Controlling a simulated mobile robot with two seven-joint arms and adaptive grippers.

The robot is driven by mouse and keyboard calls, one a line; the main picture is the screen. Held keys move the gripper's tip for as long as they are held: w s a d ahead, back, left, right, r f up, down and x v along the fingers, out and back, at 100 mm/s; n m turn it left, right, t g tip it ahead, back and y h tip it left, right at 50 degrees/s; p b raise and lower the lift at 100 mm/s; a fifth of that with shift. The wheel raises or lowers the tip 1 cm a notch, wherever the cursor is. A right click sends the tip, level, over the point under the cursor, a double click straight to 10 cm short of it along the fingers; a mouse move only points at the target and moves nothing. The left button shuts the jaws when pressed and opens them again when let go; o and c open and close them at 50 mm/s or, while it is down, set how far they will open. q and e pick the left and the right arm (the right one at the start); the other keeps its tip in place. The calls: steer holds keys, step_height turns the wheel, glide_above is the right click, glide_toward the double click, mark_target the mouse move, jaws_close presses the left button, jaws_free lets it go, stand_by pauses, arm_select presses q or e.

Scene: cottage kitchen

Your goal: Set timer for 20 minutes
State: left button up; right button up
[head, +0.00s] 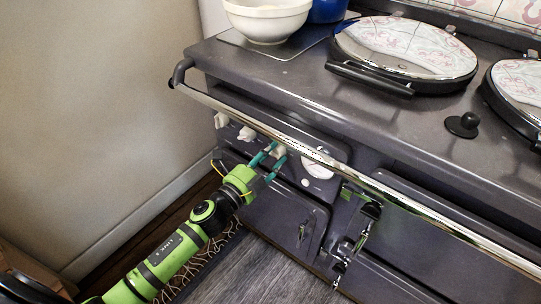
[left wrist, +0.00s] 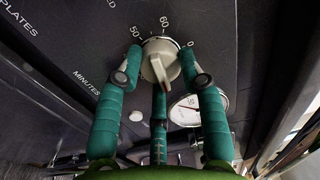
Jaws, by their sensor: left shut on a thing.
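The timer knob (left wrist: 160,62) is a cream dial on the dark cooker panel, with 50, 60 and 0 printed around its upper edge and the word MINUTES (left wrist: 87,83) to the left. In the head view the knob (head: 279,151) shows partly behind my green fingers. My left gripper (head: 271,162) reaches in from the lower left, below the chrome rail, and is shut on the knob. In the left wrist view its fingertips (left wrist: 158,76) are on both sides of the knob. I cannot tell the knob's exact setting. My right gripper is out of view.
A chrome rail (head: 330,162) crosses in front of the panel, close above my gripper. Two other cream knobs (head: 246,133) (head: 221,120) are to the left, and a round white gauge (head: 317,164) is to the right. A cream bowl (head: 268,18) stands on the cooker top.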

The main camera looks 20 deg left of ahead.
arm_select(q)
steer(key=shift+d+r+m, duration=0.1)
steer(key=shift+r+m, duration=0.15)
steer(key=shift+m, duration=0.15)
steer(key=o, duration=1.1)
steer(key=shift+o, duration=0.2)
steer(key=shift+f, duration=0.1)
steer(key=shift+f, duration=0.1)
steer(key=shift+s, duration=0.15)
steer(key=v, duration=1.1)
steer(key=shift+s+a, duration=0.2)
steer(key=shift+s, duration=0.1)
